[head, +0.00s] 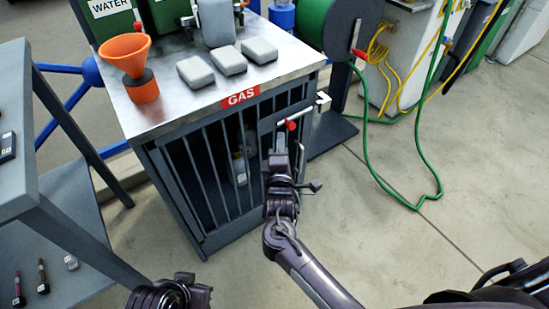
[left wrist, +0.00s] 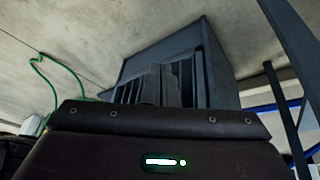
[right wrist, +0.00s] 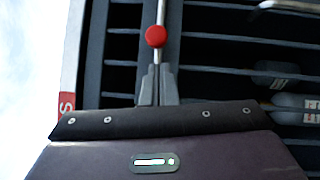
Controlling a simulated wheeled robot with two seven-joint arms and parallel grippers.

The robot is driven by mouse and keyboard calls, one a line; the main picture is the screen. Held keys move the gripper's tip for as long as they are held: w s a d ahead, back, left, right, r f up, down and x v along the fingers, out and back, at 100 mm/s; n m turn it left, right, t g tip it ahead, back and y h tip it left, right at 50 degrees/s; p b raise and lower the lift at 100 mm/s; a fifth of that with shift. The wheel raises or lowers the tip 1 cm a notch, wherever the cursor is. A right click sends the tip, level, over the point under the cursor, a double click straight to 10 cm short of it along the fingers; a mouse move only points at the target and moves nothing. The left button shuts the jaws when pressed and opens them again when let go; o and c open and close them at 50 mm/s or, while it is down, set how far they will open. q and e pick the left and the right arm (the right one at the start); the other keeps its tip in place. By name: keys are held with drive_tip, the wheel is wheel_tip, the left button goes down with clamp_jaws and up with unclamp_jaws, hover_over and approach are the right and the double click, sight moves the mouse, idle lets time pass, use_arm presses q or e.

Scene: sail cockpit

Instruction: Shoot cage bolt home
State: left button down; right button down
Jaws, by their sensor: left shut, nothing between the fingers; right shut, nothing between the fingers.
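The gas cage (head: 225,150) stands ahead, with a barred front and a red GAS label. Its bolt is a thin silver rod (right wrist: 160,12) with a red knob (head: 291,125), at the cage's upper right corner. The red knob also shows in the right wrist view (right wrist: 155,36). My right gripper (head: 281,143) is shut and empty, its tips just short of the knob; contact cannot be told. My left gripper (head: 205,296) is low at the bottom edge of the head view, away from the cage. It is shut and empty in the left wrist view (left wrist: 160,80).
An orange funnel (head: 125,55) and several grey blocks (head: 229,60) rest on the metal cage top (head: 180,105). Bottles (head: 239,168) stand behind the bars. A grey bench (head: 25,150) is at left. A green hose (head: 372,170) lies at right on mostly clear floor.

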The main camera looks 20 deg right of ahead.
sight(300, 114)
use_arm(q)
drive_tip(key=shift+d+r, duration=0.15)
drive_tip(key=shift+d, duration=0.05)
use_arm(e)
drive_tip(key=shift+w+d+r, duration=0.2)
drive_tip(key=shift+w+d, duration=0.2)
drive_tip(key=shift+d, duration=0.35)
use_arm(q)
drive_tip(key=shift+s, duration=0.1)
use_arm(e)
drive_tip(key=shift+d, duration=0.1)
